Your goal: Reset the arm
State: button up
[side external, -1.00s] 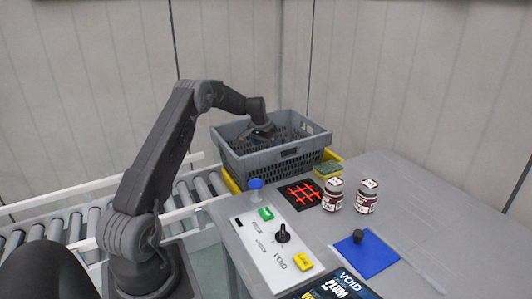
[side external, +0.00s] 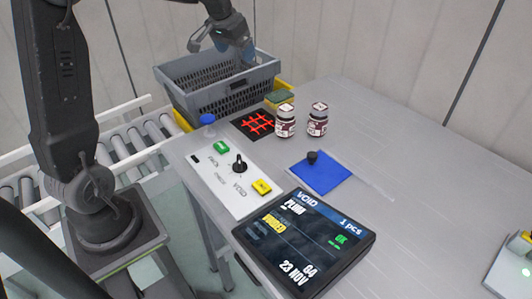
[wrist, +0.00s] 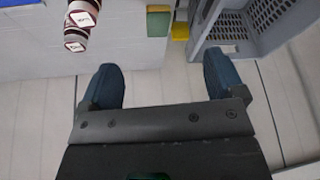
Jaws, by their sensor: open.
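My gripper (side external: 222,40) is raised above the grey crate in the side external view. In the wrist view my gripper (wrist: 165,80) shows two blue-tipped fingers spread wide apart, with nothing between them. The grey crate (side external: 212,103) stands at the back of the table, and its wall shows at the upper right of the wrist view (wrist: 228,50). Most of the crate's inside is hidden by its walls and by my gripper.
Two dark jars (side external: 285,122) (side external: 317,120) stand right of a black mat with a red grid (side external: 240,124). A green-yellow sponge (side external: 279,97), control panel (side external: 225,172), blue mat (side external: 322,180) and display (side external: 305,238) share the table. Rollers (side external: 120,150) run at left.

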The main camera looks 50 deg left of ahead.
jog(key=s+d+r+m+t, duration=0.1)
jog(key=s+d+r, duration=0.3)
jog(key=s+d, duration=0.95)
jog(key=s+d+f+m+h, duration=0.1)
jog(key=s+d+f, duration=0.2)
jog(key=s+d, duration=0.5)
jog(key=s, duration=0.3)
jog(key=shift+d+f+m+h, duration=0.25)
jog(key=shift+f+m+h, duration=0.05)
jog(key=shift+f, duration=0.1)
jog(key=shift+w, duration=0.1)
jog(key=shift+c, duration=0.5)
